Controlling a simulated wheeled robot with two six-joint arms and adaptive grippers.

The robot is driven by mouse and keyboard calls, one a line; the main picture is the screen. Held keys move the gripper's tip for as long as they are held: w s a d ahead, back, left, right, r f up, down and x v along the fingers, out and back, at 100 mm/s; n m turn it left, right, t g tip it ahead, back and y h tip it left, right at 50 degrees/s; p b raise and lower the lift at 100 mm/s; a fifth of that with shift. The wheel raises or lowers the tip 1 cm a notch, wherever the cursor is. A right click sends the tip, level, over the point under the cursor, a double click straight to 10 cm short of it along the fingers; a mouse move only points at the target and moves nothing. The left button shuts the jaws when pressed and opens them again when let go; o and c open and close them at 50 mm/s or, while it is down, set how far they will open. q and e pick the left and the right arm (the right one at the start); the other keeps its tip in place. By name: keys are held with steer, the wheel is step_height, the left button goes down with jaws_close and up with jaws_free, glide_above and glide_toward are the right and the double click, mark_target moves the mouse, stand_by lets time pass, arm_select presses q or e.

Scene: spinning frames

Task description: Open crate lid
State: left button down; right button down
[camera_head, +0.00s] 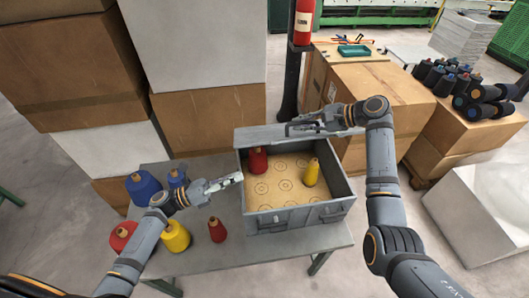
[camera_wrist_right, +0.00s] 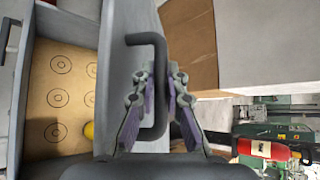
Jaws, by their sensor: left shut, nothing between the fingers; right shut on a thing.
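The grey crate (camera_head: 300,217) stands on the table, its top open and its ringed floor showing. The crate lid (camera_head: 258,136) stands raised along the crate's far edge; its grey face (camera_wrist_right: 118,50) also shows in the right wrist view. My right gripper (camera_head: 308,126) is shut on the lid's dark bar handle (camera_wrist_right: 157,85). My left gripper (camera_head: 238,179) is shut and empty, beside the crate's left wall. Inside the crate are a red cone (camera_head: 258,161) at the back left and a yellow cone (camera_head: 311,173) at the right.
On the table (camera_head: 195,262) left of the crate stand a blue cone (camera_head: 142,188), a yellow cone (camera_head: 175,236) and a red cone (camera_head: 217,230), near my left arm. Cardboard boxes (camera_head: 210,118) stack close behind. A post with a red extinguisher (camera_head: 303,22) stands behind the lid.

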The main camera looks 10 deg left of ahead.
arm_select(q)
steer(key=w+d+r, duration=0.5)
steer(key=w+d, duration=0.1)
steer(key=d, duration=0.2)
steer(key=shift+w, duration=0.35)
